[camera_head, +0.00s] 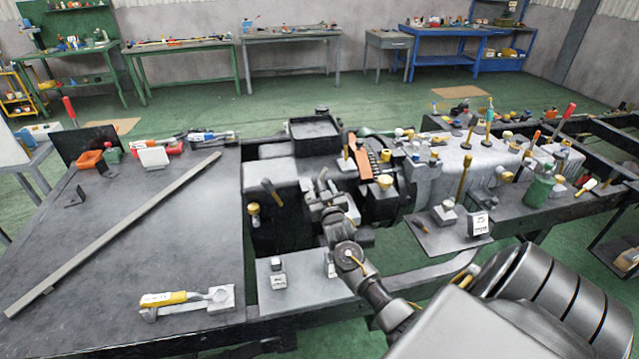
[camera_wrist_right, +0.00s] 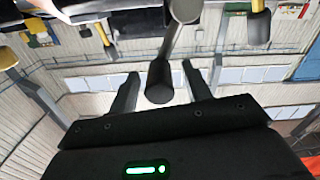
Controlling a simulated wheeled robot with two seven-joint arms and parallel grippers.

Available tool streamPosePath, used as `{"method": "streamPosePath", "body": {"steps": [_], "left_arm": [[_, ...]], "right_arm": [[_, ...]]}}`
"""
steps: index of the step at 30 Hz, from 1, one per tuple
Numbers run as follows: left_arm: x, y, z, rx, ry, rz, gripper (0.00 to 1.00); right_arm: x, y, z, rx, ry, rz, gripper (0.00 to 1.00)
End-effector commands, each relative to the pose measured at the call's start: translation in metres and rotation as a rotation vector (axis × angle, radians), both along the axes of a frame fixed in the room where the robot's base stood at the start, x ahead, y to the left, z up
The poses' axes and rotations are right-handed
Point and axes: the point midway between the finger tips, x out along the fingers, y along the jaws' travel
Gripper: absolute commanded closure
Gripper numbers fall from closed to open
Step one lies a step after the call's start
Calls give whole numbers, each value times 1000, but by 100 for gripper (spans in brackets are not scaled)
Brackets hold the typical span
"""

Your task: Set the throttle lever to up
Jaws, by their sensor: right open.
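In the right wrist view, a grey lever with a dark cylindrical knob (camera_wrist_right: 160,80) stands between the two fingers of my right gripper (camera_wrist_right: 158,87). It looks like the throttle lever, though no label shows. Gaps show on both sides of the knob, so the gripper is open around or near it and not clamped. In the head view my right gripper (camera_head: 323,190) is at the front of the engine block, and the arm hides part of that area. I cannot make out the lever there. My left gripper is not in view.

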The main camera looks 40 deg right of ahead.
Motion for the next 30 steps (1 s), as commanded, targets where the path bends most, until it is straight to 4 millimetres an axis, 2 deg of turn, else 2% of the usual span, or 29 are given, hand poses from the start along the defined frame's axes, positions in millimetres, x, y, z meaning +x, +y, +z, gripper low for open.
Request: {"method": "streamPosePath", "body": {"steps": [6, 17, 28, 30], "left_arm": [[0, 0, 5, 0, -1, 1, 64], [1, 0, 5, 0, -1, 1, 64], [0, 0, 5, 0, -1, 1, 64], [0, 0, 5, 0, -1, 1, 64]], "right_arm": [[20, -11, 1, 0, 0, 0, 51], [24, -13, 0, 0, 0, 1, 51], [24, -13, -1, 0, 1, 0, 100], [23, -14, -1, 0, 1, -1, 100]]}}
